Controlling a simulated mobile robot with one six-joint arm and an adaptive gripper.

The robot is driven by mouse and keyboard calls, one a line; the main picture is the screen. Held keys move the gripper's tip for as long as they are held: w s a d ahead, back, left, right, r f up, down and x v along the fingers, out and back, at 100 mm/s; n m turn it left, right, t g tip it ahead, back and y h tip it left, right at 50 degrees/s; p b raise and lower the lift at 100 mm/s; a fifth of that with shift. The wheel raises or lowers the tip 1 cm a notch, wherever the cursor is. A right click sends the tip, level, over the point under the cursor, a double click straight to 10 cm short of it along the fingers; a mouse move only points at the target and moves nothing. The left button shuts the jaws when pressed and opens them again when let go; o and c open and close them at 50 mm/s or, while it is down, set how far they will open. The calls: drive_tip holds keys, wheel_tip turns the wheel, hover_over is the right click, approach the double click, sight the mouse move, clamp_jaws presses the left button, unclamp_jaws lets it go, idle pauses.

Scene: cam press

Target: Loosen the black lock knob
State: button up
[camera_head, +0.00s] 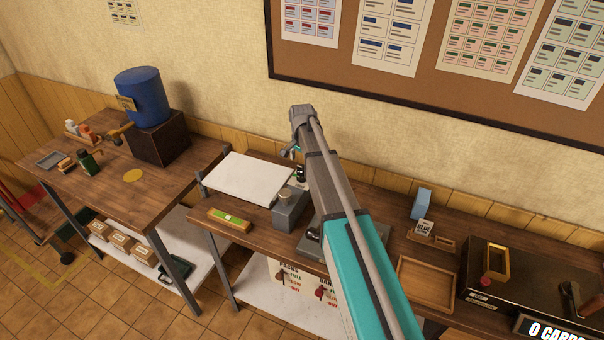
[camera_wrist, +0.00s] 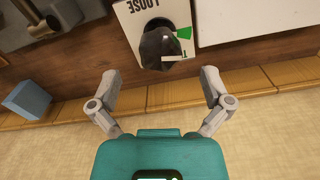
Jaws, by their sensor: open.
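The black lock knob (camera_wrist: 160,47) shows in the wrist view at the top middle. It sits on a white label plate (camera_wrist: 128,18) with the word LOOSE, which appears upside down, and a green mark beside the knob. A pale pointer strip is at the knob's lower edge. My gripper (camera_wrist: 160,76) is open, with one finger on each side below the knob in the picture, apart from it. In the head view, my arm hides much of the press; a grey block (camera_head: 289,212) shows beside the arm.
A white board (camera_head: 248,178) lies left of the press. A green-topped wooden block (camera_head: 230,219) is near the bench's front edge. A blue box (camera_head: 421,203) and a wooden tray (camera_head: 426,281) are on the right. The wall rises close behind the bench.

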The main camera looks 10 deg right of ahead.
sight(302, 168)
drive_tip(key=shift+f+b, duration=1.4)
drive_tip(key=shift+f, duration=0.25)
drive_tip(key=c, duration=1.1)
drive_tip(key=shift+c, duration=0.2)
